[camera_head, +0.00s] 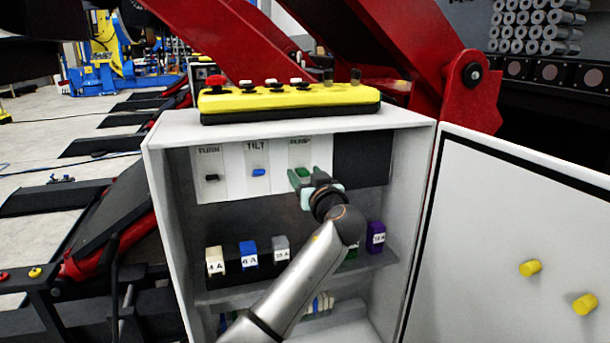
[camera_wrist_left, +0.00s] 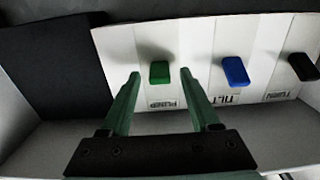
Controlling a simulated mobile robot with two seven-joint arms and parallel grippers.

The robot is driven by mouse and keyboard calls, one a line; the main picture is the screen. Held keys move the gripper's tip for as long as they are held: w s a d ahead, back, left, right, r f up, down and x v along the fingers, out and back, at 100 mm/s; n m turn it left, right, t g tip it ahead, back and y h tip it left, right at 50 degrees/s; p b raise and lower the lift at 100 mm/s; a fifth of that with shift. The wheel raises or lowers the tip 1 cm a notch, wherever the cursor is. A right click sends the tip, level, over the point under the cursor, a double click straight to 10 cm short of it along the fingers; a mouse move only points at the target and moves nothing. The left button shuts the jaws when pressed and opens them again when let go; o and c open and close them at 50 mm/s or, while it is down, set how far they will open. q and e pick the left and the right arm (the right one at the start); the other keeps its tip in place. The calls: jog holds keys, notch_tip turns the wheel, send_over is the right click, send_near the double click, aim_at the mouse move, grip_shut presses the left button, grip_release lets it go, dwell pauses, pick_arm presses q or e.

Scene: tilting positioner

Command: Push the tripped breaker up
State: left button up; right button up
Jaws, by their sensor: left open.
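The open cabinet's white panel holds breakers TURN, TILT and PUMP. The TURN breaker has a black lever (camera_head: 211,178), TILT a blue lever (camera_head: 258,172) and PUMP a green lever (camera_wrist_left: 159,72). The wrist view is upside down, with blue (camera_wrist_left: 234,70) and black (camera_wrist_left: 303,66) levers to the right of the green. My left gripper (camera_head: 303,178) is open in front of the PUMP breaker. In the wrist view its green fingers (camera_wrist_left: 160,76) lie either side of the green lever, with gaps. I cannot tell which lever is tripped. My right gripper is not in view.
My left arm crosses before the shelf. A yellow control box (camera_head: 290,98) sits on top. The cabinet door (camera_head: 510,240) stands open at right.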

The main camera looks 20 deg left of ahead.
pick_arm(q)
grip_shut()
dwell(0.3)
jog(key=shift+r, duration=0.15)
jog(key=r+g+p, duration=0.1)
jog(key=p, duration=0.3)
jog(key=g+h+p, duration=0.1)
jog(key=p, duration=0.3)
jog(key=shift+w+a+r+g+h, duration=0.1)
jog(key=shift+w+r+g+h, duration=0.05)
jog(key=shift+r+g+h, duration=0.2)
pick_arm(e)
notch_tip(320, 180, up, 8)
pick_arm(q)
jog(key=g+p, duration=0.1)
jog(key=p, duration=0.2)
jog(key=shift+w+a+r+h, duration=0.1)
jog(key=shift+h, duration=0.25)
jog(key=shift+g+p, duration=0.25)
jog(key=shift+p, duration=0.55)
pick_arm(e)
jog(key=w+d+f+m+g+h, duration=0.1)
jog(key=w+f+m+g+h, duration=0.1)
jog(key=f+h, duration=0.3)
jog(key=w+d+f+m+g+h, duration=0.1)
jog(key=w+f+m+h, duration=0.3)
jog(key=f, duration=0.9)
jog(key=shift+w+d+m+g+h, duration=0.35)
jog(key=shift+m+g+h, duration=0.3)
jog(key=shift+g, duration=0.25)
